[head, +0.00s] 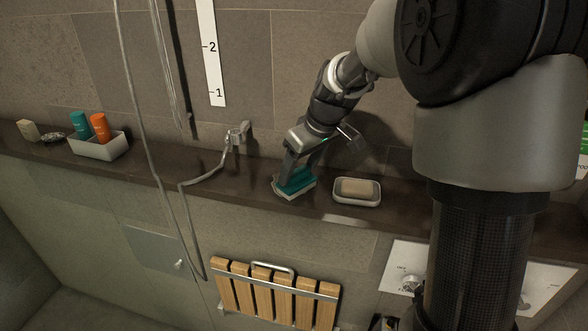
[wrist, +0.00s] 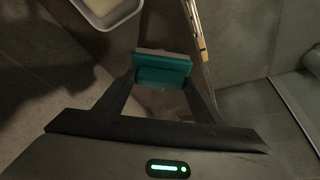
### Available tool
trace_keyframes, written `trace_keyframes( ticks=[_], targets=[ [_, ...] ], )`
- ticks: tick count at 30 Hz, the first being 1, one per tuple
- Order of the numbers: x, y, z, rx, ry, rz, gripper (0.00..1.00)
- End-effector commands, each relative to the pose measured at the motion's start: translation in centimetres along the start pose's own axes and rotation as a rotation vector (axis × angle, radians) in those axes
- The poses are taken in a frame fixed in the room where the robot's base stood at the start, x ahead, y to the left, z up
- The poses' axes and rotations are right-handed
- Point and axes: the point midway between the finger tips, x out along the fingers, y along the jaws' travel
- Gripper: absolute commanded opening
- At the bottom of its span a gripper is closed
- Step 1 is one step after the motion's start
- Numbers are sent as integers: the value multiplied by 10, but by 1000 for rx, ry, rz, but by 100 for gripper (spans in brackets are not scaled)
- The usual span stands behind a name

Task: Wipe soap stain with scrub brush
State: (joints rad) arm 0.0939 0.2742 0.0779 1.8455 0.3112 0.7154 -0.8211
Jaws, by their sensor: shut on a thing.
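My gripper (head: 299,163) is shut on the teal scrub brush (head: 297,181), just left of the soap dish. The brush is down at the dark ledge (head: 230,179), its pale underside facing the surface; I cannot tell whether it is pressing on it. In the wrist view, the brush (wrist: 162,70) sits between the two fingertips of my gripper (wrist: 160,82). The soap stain is not clearly visible; the brush may hide part of the ledge there. A faint pale patch (head: 351,221) shows on the ledge's front edge below the dish.
A white soap dish (head: 370,201) with a beige bar (head: 358,188) stands right of the brush. A white tray (head: 102,150) holds teal and orange bottles farther left. A slatted wooden seat (head: 275,294) hangs below.

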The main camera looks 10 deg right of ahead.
Motion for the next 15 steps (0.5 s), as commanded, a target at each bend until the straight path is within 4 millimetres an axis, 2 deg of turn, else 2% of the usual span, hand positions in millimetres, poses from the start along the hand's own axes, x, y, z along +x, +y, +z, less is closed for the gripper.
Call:
trace_keyframes(
  ticks=[9,15],
  targets=[
    [-7,15,22,4,-1,1,44],
    [-10,20,28,2,-2,-1,44]
  ],
)
